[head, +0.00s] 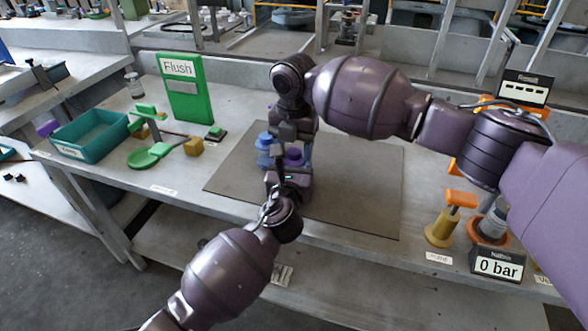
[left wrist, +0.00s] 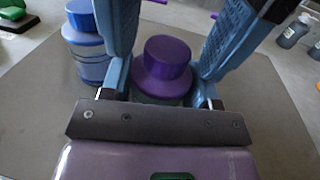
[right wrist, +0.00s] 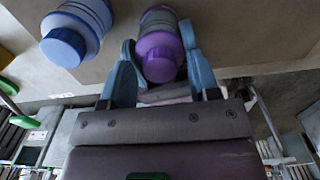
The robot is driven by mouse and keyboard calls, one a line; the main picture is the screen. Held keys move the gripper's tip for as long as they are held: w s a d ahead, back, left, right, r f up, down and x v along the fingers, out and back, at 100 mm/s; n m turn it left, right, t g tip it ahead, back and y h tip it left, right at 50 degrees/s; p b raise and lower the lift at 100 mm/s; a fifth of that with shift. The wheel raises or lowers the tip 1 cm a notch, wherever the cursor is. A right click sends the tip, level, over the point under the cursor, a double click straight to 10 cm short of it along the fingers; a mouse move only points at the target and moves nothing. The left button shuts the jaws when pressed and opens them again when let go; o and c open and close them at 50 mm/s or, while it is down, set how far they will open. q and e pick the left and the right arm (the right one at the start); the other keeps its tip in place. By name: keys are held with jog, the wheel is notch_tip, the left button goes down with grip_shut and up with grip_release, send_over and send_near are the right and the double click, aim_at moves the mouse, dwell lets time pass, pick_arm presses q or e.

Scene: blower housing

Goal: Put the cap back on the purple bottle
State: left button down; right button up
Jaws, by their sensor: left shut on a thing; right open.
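The purple bottle (left wrist: 160,85) stands upright on the mat, with the purple cap (left wrist: 168,55) on its top; I cannot tell how tightly it sits. Both also show in the head view, where the cap (head: 293,154) is partly covered by my arms. My left gripper (left wrist: 157,92) is shut on the bottle's body, low and from the front. My right gripper (right wrist: 163,72) comes from above and is open, its blue fingers apart on either side of the cap. In the right wrist view the bottle and cap lie between those fingers.
A blue bottle (left wrist: 88,45) with a blue cap stands close to the left of the purple bottle. The grey mat (head: 365,190) is clear to the right. A teal tray (head: 92,135), green Flush board (head: 185,88) and yellow pump (head: 440,228) stand further out.

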jog(key=c, duration=0.9)
jog(key=o, duration=1)
jog(key=shift+c, duration=0.2)
jog(key=shift+r, duration=2.2)
jog(key=shift+c, duration=0.3)
jog(key=shift+r, duration=1.8)
jog(key=shift+f, duration=0.15)
